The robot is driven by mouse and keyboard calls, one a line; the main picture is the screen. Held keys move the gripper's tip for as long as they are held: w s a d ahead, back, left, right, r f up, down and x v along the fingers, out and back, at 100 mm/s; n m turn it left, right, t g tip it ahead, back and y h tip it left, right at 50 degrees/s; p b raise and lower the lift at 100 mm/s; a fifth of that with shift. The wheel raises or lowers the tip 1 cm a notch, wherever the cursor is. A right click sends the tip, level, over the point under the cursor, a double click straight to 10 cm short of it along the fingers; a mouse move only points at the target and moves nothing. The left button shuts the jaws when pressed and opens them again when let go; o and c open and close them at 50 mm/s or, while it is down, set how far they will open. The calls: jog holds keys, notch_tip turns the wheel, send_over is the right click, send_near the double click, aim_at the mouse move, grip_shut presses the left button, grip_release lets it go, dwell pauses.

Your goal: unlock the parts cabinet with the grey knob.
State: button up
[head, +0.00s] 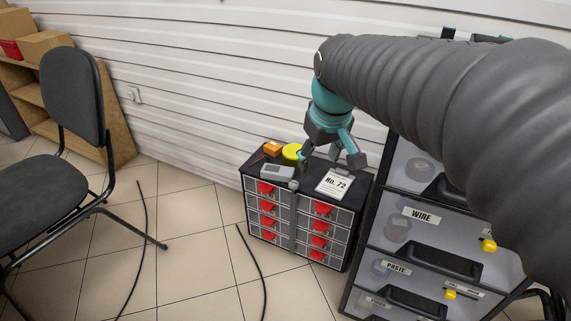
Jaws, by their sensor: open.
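The parts cabinet (354,226) is a small dark cabinet on the floor by the wall, with two columns of drawers with red pulls. A grey upright bar (292,229) runs down its front between the columns. A small grey knob (293,185) sits at the bar's top, by the front top edge. My gripper (331,160) points down over the cabinet's top with its fingers spread and nothing between them. It appears behind and right of the knob, apart from it. The exact height over the top is hard to tell.
On the cabinet top are a grey box (277,172), a yellow round thing (291,152), an orange thing (271,149) and a "No. 72" card (334,184). A larger drawer cabinet (402,225) stands close right. A chair (77,110) and dark hoses (255,265) are left.

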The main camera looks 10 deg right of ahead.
jog(key=w+f+n+g+b, duration=0.1)
jog(key=w+f+n+g, duration=0.3)
jog(key=w, duration=1.1)
jog(key=n+b, duration=0.1)
send_near(294, 183)
jog(key=shift+t, duration=0.3)
notch_tip(294, 183, down, 9)
jog(key=shift+s+r+b, duration=0.1)
jog(key=shift+s+b, duration=0.05)
jog(key=shift+b, duration=0.55)
jog(key=c, duration=1.2)
